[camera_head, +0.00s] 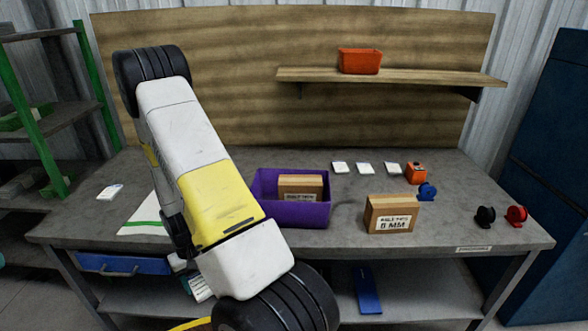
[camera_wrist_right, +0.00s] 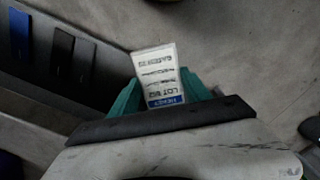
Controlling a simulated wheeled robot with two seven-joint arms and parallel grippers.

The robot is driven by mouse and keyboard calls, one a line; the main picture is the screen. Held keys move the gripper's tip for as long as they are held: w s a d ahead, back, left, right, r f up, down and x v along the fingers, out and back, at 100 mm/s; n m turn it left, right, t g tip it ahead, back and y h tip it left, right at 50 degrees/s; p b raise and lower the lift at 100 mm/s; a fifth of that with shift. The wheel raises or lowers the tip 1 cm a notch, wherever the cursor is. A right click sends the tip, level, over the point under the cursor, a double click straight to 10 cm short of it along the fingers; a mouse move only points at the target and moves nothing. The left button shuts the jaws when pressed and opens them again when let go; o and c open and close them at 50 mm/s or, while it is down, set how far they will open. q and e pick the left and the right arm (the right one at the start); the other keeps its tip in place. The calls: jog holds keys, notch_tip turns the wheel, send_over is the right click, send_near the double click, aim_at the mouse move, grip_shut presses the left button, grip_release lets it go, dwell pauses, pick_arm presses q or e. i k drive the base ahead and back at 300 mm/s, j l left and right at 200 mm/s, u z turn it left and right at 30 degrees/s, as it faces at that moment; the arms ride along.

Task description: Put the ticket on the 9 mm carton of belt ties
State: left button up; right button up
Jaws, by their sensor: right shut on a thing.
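My right gripper (camera_wrist_right: 170,92) is shut on the ticket (camera_wrist_right: 156,68), a white printed slip with a blue band, between its teal fingers in the right wrist view. In the head view, a partly hidden white printed slip (camera_head: 201,289) shows beside my forearm, below the table's front edge. One brown carton (camera_head: 391,215) stands on the table right of centre; its label seems to read 8 or 6 MM. Another brown carton (camera_head: 301,186) stands in the purple bin (camera_head: 303,214), whose wall hides its lower label. My left gripper is not in view.
Three white cards (camera_head: 365,168) lie at the back, near an orange box (camera_head: 415,173) and a blue roll (camera_head: 427,191). Black (camera_head: 485,215) and red (camera_head: 517,215) rolls stand at the right. An orange bin (camera_head: 360,61) sits on the wall shelf (camera_head: 420,77). My arm hides part of the table.

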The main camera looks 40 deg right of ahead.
aim_at(300, 179)
jog(key=k+l+u, duration=0.1)
jog(key=k+l, duration=0.15)
jog(key=l, duration=0.25)
jog(key=k+l, duration=0.3)
jog(key=l, duration=0.2)
jog(key=k+l+u, duration=0.15)
jog(key=k+l, duration=0.15)
jog(key=l, duration=0.2)
jog(key=k+l, duration=0.3)
jog(key=l, duration=0.2)
jog(key=u, duration=0.05)
